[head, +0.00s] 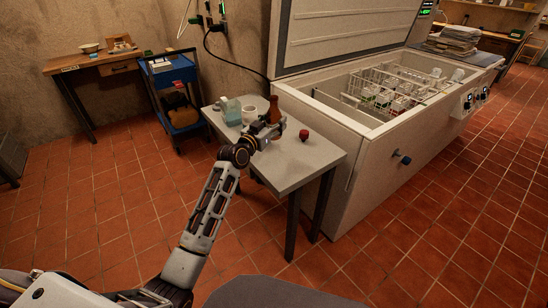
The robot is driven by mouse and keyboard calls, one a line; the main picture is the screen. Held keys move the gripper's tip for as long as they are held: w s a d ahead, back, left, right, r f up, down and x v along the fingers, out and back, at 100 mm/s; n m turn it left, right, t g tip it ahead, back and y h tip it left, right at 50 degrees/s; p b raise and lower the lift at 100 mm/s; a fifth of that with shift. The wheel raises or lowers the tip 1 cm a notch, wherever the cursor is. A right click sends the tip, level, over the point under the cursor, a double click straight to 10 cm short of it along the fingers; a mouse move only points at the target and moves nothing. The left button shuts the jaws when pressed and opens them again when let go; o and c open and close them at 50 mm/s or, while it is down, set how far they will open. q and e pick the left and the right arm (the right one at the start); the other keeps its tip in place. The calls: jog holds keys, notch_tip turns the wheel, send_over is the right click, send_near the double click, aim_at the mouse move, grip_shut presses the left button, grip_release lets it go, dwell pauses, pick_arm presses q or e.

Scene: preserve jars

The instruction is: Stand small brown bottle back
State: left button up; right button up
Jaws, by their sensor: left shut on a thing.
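The small brown bottle (274,108) shows at the back of the small grey table (300,165), against the side of the open chest freezer. It looks upright. My left gripper (277,129) reaches over the table and is shut on the brown bottle, covering its lower part. I cannot tell whether the bottle's base touches the table. My right gripper is out of view.
On the same table stand a pale teal container (232,112), a white cup (249,114) and a small dark red object (304,134). The table's front right part is clear. The chest freezer (345,150) borders the table; a blue cart (170,72) stands behind it.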

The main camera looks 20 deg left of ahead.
pick_arm(q)
notch_tip(320, 180, down, 4)
jog(key=shift+f+b, duration=0.2)
jog(key=shift+b, duration=0.45)
jog(key=shift+f, duration=0.65)
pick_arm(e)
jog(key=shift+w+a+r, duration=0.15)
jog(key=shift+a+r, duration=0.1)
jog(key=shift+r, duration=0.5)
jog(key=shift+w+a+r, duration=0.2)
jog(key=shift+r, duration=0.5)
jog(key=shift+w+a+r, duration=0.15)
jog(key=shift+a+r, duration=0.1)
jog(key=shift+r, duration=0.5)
pick_arm(q)
jog(key=shift+f, duration=0.1)
